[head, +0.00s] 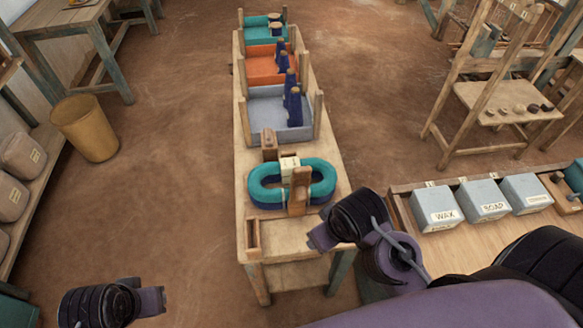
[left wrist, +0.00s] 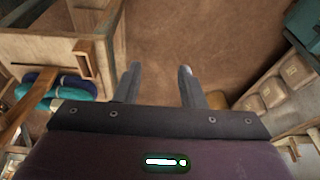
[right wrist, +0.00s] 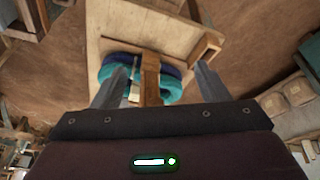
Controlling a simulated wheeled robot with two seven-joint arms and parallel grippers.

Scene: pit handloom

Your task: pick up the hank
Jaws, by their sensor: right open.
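The hank is a teal and dark blue oval loop (head: 258,183) lying on the near part of the narrow wooden table. A wooden upright (head: 299,188) and a pale tag (head: 289,163) stand across its middle and hide part of it. My right gripper (head: 320,238) is just right of and nearer than the hank. In the right wrist view its spread, empty fingers (right wrist: 159,78) point toward the hank (right wrist: 172,90), with the upright between them. My left gripper (left wrist: 159,82) is open and empty over the floor, left of the table; the hank (left wrist: 72,88) shows at left in its view.
Grey, orange and teal trays (head: 266,108) stand farther along the table (head: 326,165). A small wooden box (head: 253,240) is at its near left corner. Boxes marked wax and soap (head: 435,209) stand at right. A tan bin (head: 86,128) stands left on open floor.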

